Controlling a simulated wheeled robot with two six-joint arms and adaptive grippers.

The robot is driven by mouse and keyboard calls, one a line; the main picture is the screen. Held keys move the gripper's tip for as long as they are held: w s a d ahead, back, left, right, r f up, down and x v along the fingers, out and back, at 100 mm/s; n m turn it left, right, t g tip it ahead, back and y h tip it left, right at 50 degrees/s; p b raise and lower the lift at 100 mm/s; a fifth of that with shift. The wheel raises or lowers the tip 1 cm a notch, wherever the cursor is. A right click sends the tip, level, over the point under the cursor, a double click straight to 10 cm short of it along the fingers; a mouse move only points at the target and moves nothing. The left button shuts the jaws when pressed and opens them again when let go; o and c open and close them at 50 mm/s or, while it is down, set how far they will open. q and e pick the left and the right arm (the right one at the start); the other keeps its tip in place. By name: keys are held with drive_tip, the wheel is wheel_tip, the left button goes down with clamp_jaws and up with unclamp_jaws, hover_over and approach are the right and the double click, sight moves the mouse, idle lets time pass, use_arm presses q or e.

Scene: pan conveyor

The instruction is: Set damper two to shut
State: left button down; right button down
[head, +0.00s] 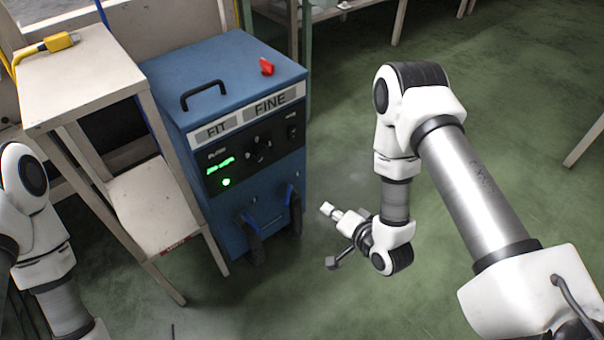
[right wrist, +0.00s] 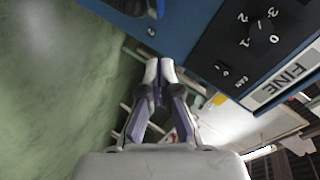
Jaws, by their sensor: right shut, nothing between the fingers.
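Nothing marked as damper two can be made out in either view. A blue machine (head: 235,70) has a black front panel with a round dial (head: 258,148) and a red piece (head: 267,66) on its top. In the right wrist view, the dial (right wrist: 262,28) has numerals around it; its setting is unclear. My right gripper (head: 328,209) is in front of the machine, right of its lower front and apart from it. In the right wrist view, its fingertips (right wrist: 158,68) are together and empty. My left arm is at the left edge; its gripper is out of view.
A cream side table (head: 80,75) with a yellow-handled item (head: 50,44) stands left of the machine. The machine has a black top handle (head: 203,92), a green light (head: 226,182) and wheels. Green floor (head: 500,130) is open to the right.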

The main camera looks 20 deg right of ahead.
drive_tip(key=b, duration=0.4)
approach(289, 196)
drive_tip(key=w+d, duration=0.2)
drive_tip(key=w, duration=0.2)
drive_tip(key=a, duration=0.1)
drive_tip(key=w+a+f+b, duration=0.1)
drive_tip(key=a+f+b, duration=0.1)
drive_tip(key=shift+w+a+f, duration=0.1)
drive_tip(key=shift+w+f, duration=0.15)
drive_tip(key=shift+w, duration=0.05)
